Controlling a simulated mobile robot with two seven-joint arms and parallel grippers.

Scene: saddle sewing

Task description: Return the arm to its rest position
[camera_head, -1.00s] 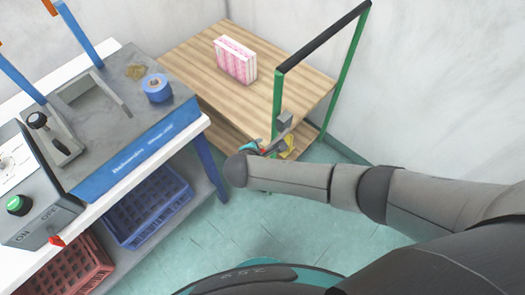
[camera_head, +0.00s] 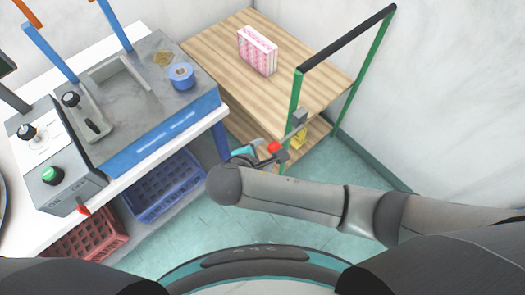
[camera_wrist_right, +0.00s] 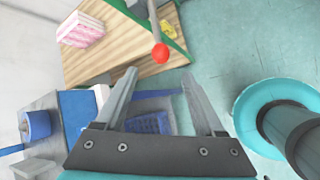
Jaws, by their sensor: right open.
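My right arm comes in from the right in the head view, bent, with its rounded elbow above the floor. My right gripper (camera_wrist_right: 158,73) is open and empty in the wrist view, its two grey fingers apart. In the head view the wrist and gripper are small and partly hidden beyond the arm. A red ball knob (camera_wrist_right: 160,53) on a grey rod lies just past the fingertips in the wrist view, not between gripped fingers. The knob also shows in the head view (camera_head: 274,147). My left gripper is not in view.
A wooden cart (camera_head: 215,55) with a green-and-black handle (camera_head: 345,40) carries a pink-striped box (camera_head: 258,50). Left is a white bench with a grey-blue machine (camera_head: 150,130), blue tape roll (camera_head: 181,76), control box (camera_head: 55,170), blue crate (camera_head: 165,188) and red crate (camera_head: 85,238). Floor shows between.

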